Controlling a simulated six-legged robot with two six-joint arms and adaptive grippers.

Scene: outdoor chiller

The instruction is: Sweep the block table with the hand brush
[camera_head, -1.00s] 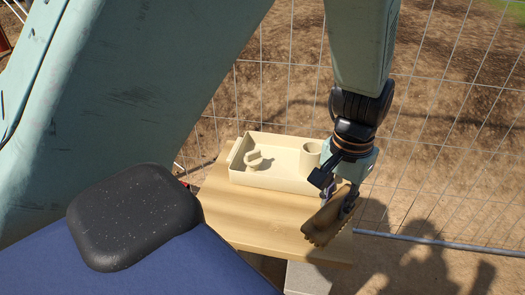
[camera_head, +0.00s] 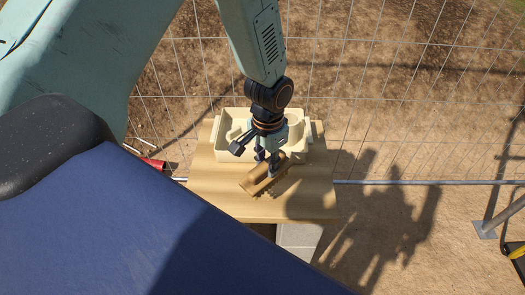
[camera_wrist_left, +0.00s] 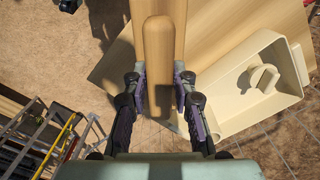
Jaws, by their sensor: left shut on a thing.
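The hand brush (camera_head: 268,178) has a wooden body and bristles along its lower edge. My left gripper (camera_head: 266,167) is shut on the hand brush, over the middle of the block table (camera_head: 215,189). In the left wrist view the wooden handle (camera_wrist_left: 158,60) lies between the two fingers of the gripper (camera_wrist_left: 159,92). The block table has a wooden top on pale blocks (camera_head: 298,236). I cannot tell whether the bristles touch the top. My right gripper is not in view.
A cream tray (camera_head: 232,152) stands at the table's far side, partly hidden by my left arm. It also shows in the left wrist view (camera_wrist_left: 232,120), with a cream piece inside. A wire fence (camera_head: 400,96) runs behind. A red object (camera_head: 154,164) lies left of the table.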

